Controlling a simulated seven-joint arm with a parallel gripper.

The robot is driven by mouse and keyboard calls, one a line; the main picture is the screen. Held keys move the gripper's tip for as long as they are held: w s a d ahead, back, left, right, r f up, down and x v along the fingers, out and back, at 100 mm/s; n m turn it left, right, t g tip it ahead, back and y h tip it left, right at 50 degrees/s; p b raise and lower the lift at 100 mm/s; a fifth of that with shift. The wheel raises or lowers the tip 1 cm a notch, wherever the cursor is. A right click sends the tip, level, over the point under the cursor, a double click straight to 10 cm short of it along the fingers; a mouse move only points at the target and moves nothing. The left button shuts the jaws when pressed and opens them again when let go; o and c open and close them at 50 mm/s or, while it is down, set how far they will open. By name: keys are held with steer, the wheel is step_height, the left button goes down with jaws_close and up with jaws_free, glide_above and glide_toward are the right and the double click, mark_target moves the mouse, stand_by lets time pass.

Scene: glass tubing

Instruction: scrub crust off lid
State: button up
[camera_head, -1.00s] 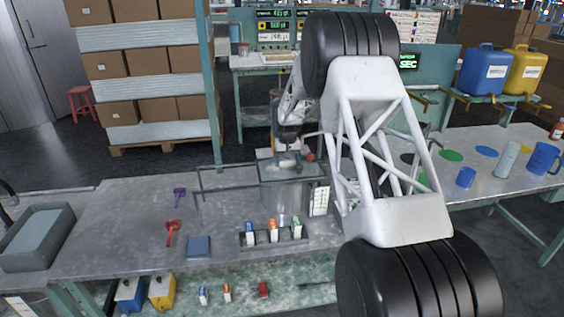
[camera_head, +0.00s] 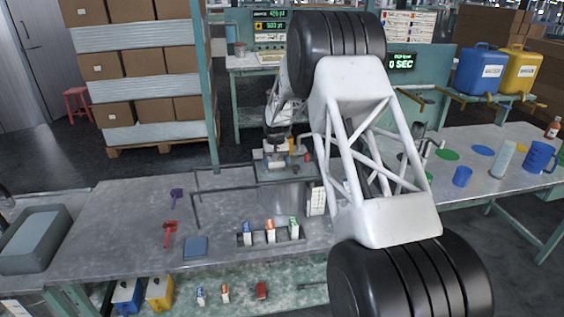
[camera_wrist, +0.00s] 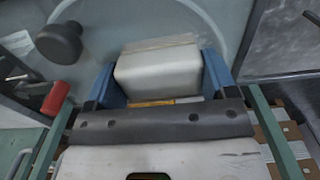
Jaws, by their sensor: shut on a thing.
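My gripper (camera_wrist: 163,78) is shut on a pale grey-white block (camera_wrist: 160,72), held between its two blue fingers. A thin layer of fine lines, perhaps bristles, shows along the block's far edge. Beyond it is the grey lid (camera_wrist: 232,18), with a curved ring mark. In the head view my gripper (camera_head: 277,158) is low over the lid (camera_head: 300,176) on top of the metal vessel (camera_head: 286,193). I cannot tell whether the block touches the lid. No crust can be made out clearly; the block and gripper hide part of the lid.
A black knob (camera_wrist: 60,42) and a red handle (camera_wrist: 55,98) stand left of the block in the wrist view. A rail (camera_head: 235,198) runs beside the vessel. Several small bottles stand in a rack (camera_head: 270,238) in front.

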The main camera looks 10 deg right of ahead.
mark_target(264, 169)
steer(key=shift+a, duration=2.75)
steer(key=shift+w+f, duration=0.1)
steer(key=shift+w, duration=0.45)
steer(key=shift+d+r, duration=0.2)
steer(key=shift+d, duration=0.65)
steer(key=shift+d+f, duration=0.2)
steer(key=shift+d, duration=4.35)
steer(key=shift+c, duration=0.3)
steer(key=shift+a, duration=5.2)
steer(key=shift+a+r, duration=0.15)
steer(key=shift+a, duration=0.15)
step_height(264, 169, up, 8)
